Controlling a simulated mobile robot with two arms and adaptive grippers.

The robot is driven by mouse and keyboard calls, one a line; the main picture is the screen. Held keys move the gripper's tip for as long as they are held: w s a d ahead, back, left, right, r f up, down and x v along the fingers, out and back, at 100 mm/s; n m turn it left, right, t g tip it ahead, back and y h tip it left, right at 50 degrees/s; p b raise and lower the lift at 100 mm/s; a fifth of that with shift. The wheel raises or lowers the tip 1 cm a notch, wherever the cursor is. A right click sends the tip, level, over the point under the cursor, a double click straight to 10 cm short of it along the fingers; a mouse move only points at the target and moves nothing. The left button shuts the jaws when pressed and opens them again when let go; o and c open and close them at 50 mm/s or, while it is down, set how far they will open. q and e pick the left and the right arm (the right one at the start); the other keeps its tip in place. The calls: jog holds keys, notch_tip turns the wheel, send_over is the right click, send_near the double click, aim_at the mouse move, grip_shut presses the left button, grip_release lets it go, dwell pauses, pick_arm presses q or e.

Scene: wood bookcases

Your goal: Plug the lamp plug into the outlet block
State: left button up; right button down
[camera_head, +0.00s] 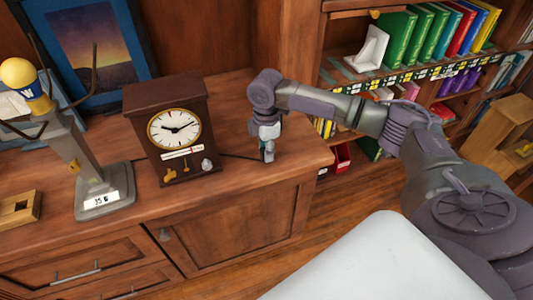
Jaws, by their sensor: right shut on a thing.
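The lamp (88,165) stands at the left of the cabinet top, with a grey base labelled "35 W" and a yellow bulb (18,72). My right gripper (267,155) points down close to the cabinet top, right of the clock. It is shut on what seems to be the lamp plug, mostly hidden by the fingers. A thin dark cord (238,156) runs from behind the clock to it. A small light-wood block with a dark square opening (20,207), possibly the outlet block, lies at the left edge, apart from my gripper. My left gripper is not in view.
A brown clock (173,130) stands upright between the lamp and my right gripper. A framed picture (95,45) leans behind. The cabinet top (235,100) is bare around my gripper. Shelves of coloured books (430,35) stand at the right.

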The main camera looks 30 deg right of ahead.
jog(key=r, duration=0.2)
jog(key=shift+s+d+r, duration=0.4)
jog(key=s+d+r, duration=0.6)
jog(key=s, duration=0.2)
jog(key=shift+s+r, duration=0.2)
jog(key=shift+s, duration=0.2)
jog(key=shift+a, duration=0.1)
